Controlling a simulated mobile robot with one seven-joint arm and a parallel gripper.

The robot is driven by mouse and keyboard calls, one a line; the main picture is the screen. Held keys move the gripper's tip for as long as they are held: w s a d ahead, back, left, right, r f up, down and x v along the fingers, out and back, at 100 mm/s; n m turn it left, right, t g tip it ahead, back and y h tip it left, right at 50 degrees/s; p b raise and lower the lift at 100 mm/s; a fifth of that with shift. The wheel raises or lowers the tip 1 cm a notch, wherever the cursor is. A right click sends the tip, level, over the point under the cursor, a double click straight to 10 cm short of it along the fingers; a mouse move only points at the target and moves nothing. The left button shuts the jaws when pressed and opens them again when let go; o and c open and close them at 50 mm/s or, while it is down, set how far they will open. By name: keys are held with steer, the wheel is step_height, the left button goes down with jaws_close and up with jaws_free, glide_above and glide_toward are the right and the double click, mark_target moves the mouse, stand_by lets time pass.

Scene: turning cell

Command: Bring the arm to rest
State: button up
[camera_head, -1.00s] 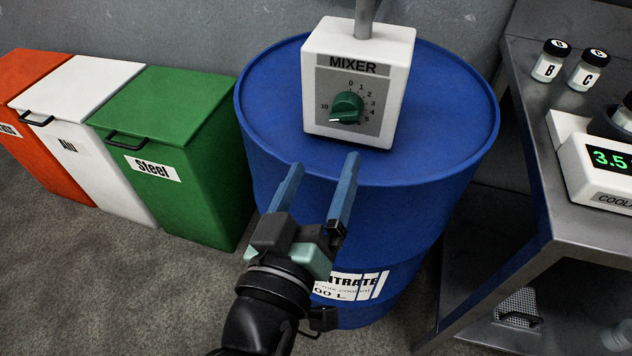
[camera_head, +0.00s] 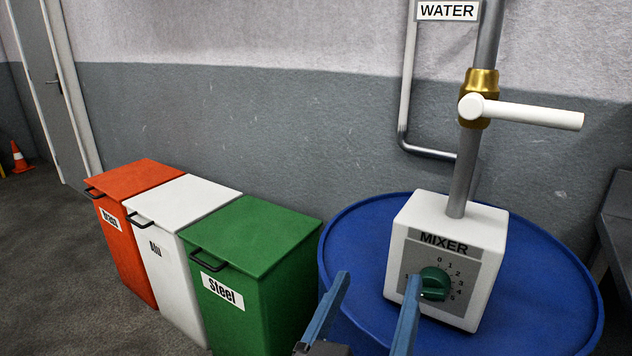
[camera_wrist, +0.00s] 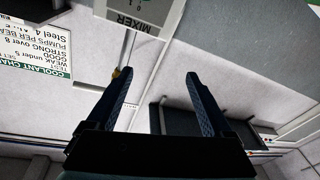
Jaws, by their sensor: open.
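My gripper (camera_head: 378,278) shows at the lower edge of the head view, with its two blue fingers apart and nothing between them. It is in front of the blue drum (camera_head: 345,225) and the white mixer box (camera_head: 479,283). The green mixer knob (camera_head: 434,284) is just right of that fingertip. In the wrist view, the open fingers (camera_wrist: 158,75) frame an empty gap, and the mixer's label (camera_wrist: 130,20) shows upside down at the top. Most of my arm is out of the head view.
Orange (camera_head: 143,176), white (camera_head: 190,200) and green (camera_head: 255,235) lidded bins stand left of the drum. A pipe with a brass valve (camera_head: 478,97) and white lever (camera_head: 535,116) rises from the mixer. A grey bench (camera_head: 617,225) is at the right edge.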

steer(key=s+a+r+t+y, duration=0.1)
steer(key=a+r+t+y, duration=0.1)
steer(key=r, duration=0.7)
steer(key=s+a+r+n+t+y, duration=0.1)
steer(key=s+a+r+t+y, duration=0.1)
steer(key=r, duration=0.7)
steer(key=s+a+r+t+y, duration=0.2)
steer(key=r+t+y, duration=0.2)
steer(key=r, duration=0.6)
steer(key=shift+n+t, duration=0.3)
steer(key=shift+t, duration=0.6)
steer(key=r+p, duration=0.7)
steer(key=p, duration=0.1)
steer(key=r+p, duration=0.7)
steer(key=r, duration=0.1)
steer(key=r+p, duration=0.8)
steer(key=shift+a+r+p, duration=0.15)
steer(key=shift+a+p, duration=0.1)
steer(key=shift+p, duration=0.1)
